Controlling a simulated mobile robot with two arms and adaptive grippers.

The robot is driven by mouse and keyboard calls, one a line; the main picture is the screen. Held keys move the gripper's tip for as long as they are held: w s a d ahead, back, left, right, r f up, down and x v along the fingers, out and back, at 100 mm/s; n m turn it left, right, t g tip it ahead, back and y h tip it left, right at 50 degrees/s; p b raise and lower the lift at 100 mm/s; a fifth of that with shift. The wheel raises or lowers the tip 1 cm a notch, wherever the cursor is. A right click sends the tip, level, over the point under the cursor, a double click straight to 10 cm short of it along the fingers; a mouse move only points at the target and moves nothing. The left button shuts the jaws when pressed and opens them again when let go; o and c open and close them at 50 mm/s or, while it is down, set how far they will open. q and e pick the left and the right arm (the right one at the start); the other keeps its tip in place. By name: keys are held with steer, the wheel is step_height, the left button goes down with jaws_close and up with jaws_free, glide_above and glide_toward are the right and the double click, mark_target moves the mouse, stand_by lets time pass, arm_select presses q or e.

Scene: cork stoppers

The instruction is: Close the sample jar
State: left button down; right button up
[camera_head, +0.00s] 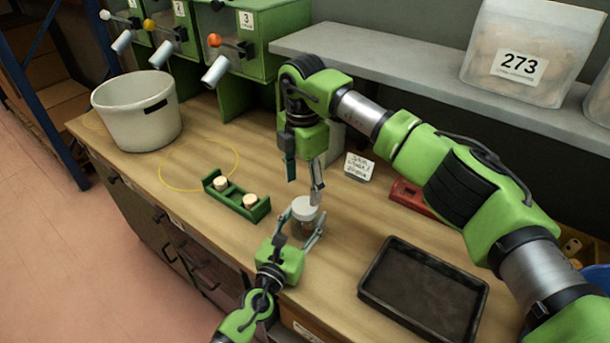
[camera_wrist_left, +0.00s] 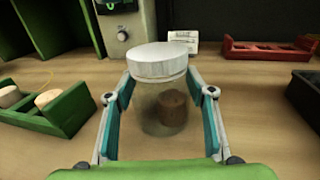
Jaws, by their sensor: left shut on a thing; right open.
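The sample jar (camera_head: 303,226) is a clear jar standing upright on the workbench, with a brown cork-like piece inside. A white lid (camera_head: 304,207) sits on its mouth. In the left wrist view the lid (camera_wrist_left: 157,60) looks level on top of the jar body (camera_wrist_left: 150,110); I cannot tell whether it is screwed tight. My left gripper (camera_head: 298,238) is shut on the jar, with one finger on each side of the glass. My right gripper (camera_head: 303,183) is open and empty, pointing down just above and behind the lid.
A green rack (camera_head: 236,200) with two corks stands left of the jar. A black tray (camera_head: 425,290) lies to the right. A red rack (camera_head: 412,198), a small label card (camera_head: 359,166) and a white bucket (camera_head: 137,110) are farther back. A shelf (camera_head: 420,80) overhangs the rear.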

steer(key=n, duration=0.3)
steer(key=shift+r+n, duration=0.15)
steer(key=shift+n, duration=0.25)
steer(key=n, duration=0.3)
steer(key=shift+r+n, duration=0.15)
steer(key=shift+n, duration=0.25)
steer(key=n, duration=0.3)
steer(key=shift+r+n, duration=0.15)
steer(key=shift+n, duration=0.15)
steer(key=n, duration=0.3)
steer(key=shift+r+n, duration=0.1)
steer(key=shift+n, duration=0.2)
steer(key=n, duration=0.3)
steer(key=shift+r+n, duration=0.15)
steer(key=shift+n, duration=0.15)
steer(key=n, duration=0.3)
steer(key=shift+d+r+n, duration=0.1)
steer(key=shift+n, duration=0.3)
steer(key=n, duration=0.3)
steer(key=shift+r, duration=0.15)
steer(key=n, duration=0.5)
steer(key=shift+d+r, duration=0.1)
steer(key=shift+d, duration=0.05)
